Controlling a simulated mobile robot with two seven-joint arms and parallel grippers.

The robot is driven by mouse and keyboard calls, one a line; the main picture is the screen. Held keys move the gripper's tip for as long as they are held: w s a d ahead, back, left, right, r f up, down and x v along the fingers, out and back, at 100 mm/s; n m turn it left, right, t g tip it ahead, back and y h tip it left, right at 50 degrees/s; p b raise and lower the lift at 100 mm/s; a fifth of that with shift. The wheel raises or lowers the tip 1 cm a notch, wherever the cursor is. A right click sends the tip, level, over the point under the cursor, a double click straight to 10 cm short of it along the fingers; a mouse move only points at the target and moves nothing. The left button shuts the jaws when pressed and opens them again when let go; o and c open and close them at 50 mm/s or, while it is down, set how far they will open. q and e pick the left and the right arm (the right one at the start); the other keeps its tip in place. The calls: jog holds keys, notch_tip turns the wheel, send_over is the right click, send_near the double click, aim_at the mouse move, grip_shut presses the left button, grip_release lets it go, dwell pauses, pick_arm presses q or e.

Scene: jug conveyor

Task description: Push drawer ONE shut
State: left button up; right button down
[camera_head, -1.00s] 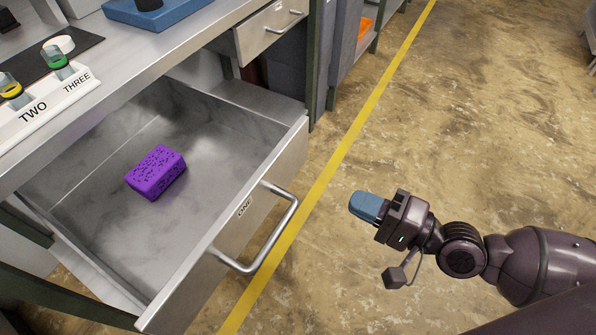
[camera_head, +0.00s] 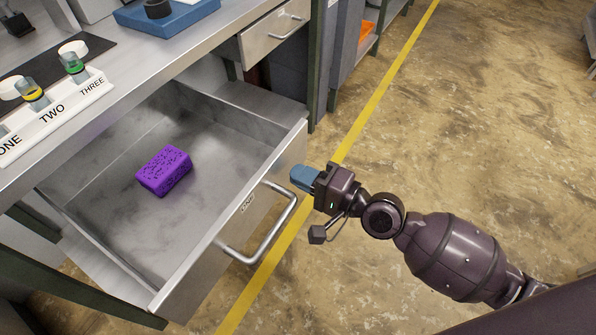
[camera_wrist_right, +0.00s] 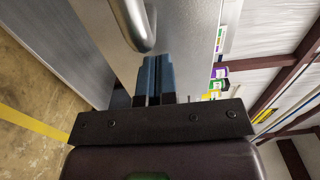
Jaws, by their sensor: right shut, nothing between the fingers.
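Drawer ONE (camera_head: 236,240) is a metal drawer standing open under the workbench, with a bar handle (camera_head: 268,240) and a small label on its front. A purple sponge-like block (camera_head: 164,171) lies inside it. My right gripper (camera_head: 298,177) is shut and empty, in front of the drawer's face near the far end of the handle. In the right wrist view its blue fingers (camera_wrist_right: 155,80) point at the metal front, beside the handle (camera_wrist_right: 133,22). I cannot tell whether the fingertips touch the front. My left gripper is not in view.
The bench top holds a panel of switches labelled ONE, TWO and THREE (camera_head: 52,112) and a blue tray (camera_head: 166,15). The floor (camera_head: 480,130) right of the yellow line (camera_head: 380,88) is clear.

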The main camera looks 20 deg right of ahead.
aim_at(182, 130)
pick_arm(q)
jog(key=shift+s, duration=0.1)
pick_arm(e)
jog(key=shift+w+a, duration=0.35)
jog(key=shift+a, duration=0.05)
jog(key=shift+w+a, duration=0.1)
